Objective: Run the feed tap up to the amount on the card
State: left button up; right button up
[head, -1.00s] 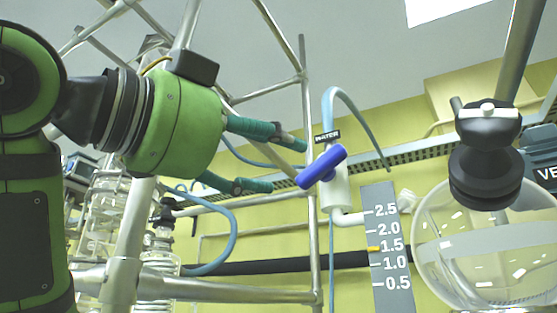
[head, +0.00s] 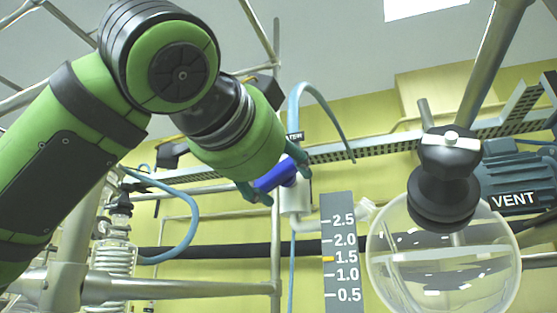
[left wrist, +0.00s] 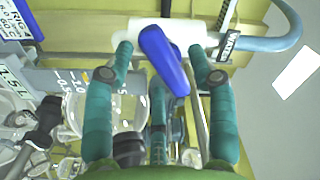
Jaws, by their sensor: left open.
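The feed tap has a white body (head: 295,203) under the WATER label, with a blue handle (head: 276,174) tilted up to the right. My left gripper (head: 277,176) is open, its teal fingers on either side of the handle; contact is unclear. In the left wrist view the blue handle (left wrist: 164,58) lies between the open fingertips. A grey scale (head: 339,230) marked 0.5 to 2.5 has an orange marker (head: 328,259) at 1.5. The round glass vessel (head: 445,285) is right of it; its liquid level is unclear. A card (left wrist: 14,78) at the left wrist view's left edge seems to read 1.5 L.
A black fitting (head: 447,180) sits on the vessel's neck. A VENT label (head: 514,200) is on the right. A blue hose (head: 325,100) arches above the tap. Metal frame tubes (head: 180,290) and coiled glassware (head: 118,270) stand at left.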

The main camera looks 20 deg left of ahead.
pick_arm(q)
jog(key=shift+w+a, duration=0.1)
jog(key=shift+w, duration=0.45)
pick_arm(e)
jog(key=shift+r, duration=0.3)
pick_arm(q)
jog(key=shift+s, duration=0.1)
jog(key=shift+c, duration=0.4)
jog(key=c, duration=1)
jog(key=shift+m, duration=1)
jog(key=shift+a+m, duration=0.1)
jog(key=shift+m, duration=2)
